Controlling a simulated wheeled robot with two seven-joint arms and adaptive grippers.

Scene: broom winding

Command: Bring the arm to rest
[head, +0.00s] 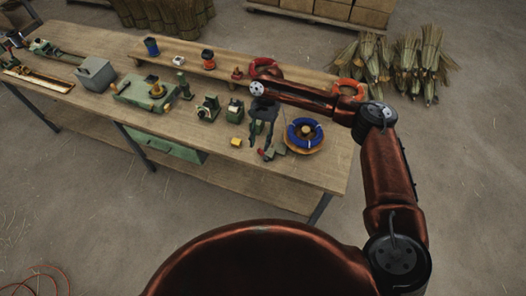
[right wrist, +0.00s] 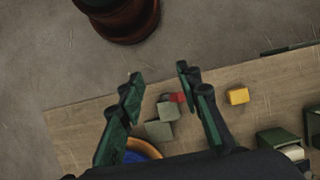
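My right arm (head: 310,97) reaches out over the right end of the workbench (head: 180,150). Its dark right gripper (head: 261,142) points down above the bench, beside a blue ring-shaped coil (head: 293,136) in a round wooden dish. In the right wrist view the two green fingers of this gripper (right wrist: 159,77) are well apart and hold nothing. Grey-green blocks (right wrist: 158,131) and a small red piece (right wrist: 177,97) lie on the bench below, seen between the fingers. My left gripper is not in view.
A yellow block (head: 236,142) lies left of the right gripper. Small green machines (head: 208,108) and a grey box (head: 95,74) stand farther left. Red (head: 263,66) and orange (head: 351,88) coils sit along the back. Straw bundles (head: 425,60) stand on the floor behind.

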